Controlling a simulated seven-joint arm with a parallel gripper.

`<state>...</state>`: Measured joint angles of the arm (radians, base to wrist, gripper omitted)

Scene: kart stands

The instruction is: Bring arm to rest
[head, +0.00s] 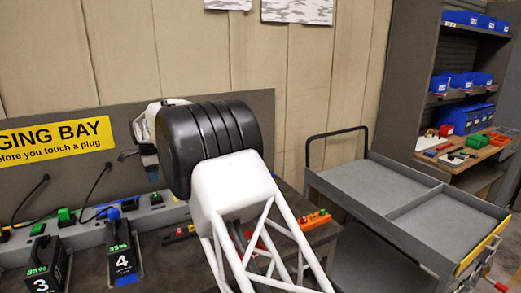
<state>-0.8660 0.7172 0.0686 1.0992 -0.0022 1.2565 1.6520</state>
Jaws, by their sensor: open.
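My arm rises from the bottom middle of the head view as a white lattice link, and its large black joint hides much of what lies behind it. My gripper (139,160) shows partly at the left of that joint, in front of the grey back panel (262,120). It is open, and I see nothing held in it. It is above the charging bench (165,262), apart from the packs below.
Battery packs marked 3 (46,268) and 4 (122,255) stand on the bench at left, with cables and plugs (66,216) behind. A grey cart (385,185) with empty trays is at right. A shelf unit (410,70) with blue bins stands beyond.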

